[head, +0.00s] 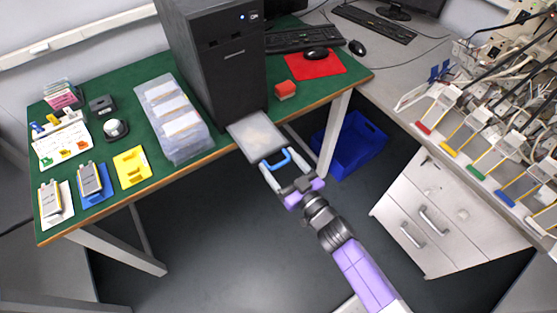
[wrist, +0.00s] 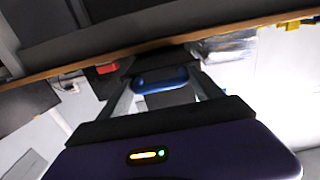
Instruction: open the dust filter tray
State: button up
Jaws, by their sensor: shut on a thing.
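The dust filter tray (head: 256,136) is a flat pale panel with a blue handle (head: 277,160) on its front edge. It sticks out from the foot of the black computer tower (head: 225,75), past the table's front edge. My gripper (head: 274,169) is shut on the blue handle, in front of the tray. In the wrist view the blue handle (wrist: 161,79) sits between my fingers. The tray's back end is hidden under the tower.
A blue bin (head: 357,145) stands on the floor at right, beside a white drawer cabinet (head: 440,220). The floor in front is clear.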

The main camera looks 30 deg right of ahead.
jog(key=shift+d, duration=0.35)
jog(key=o, duration=1.8)
jog(key=shift+a, duration=0.1)
jog(key=shift+a, duration=0.1)
jog(key=s+b, duration=0.1)
jog(key=s, duration=0.7)
jog(key=shift+w, duration=0.1)
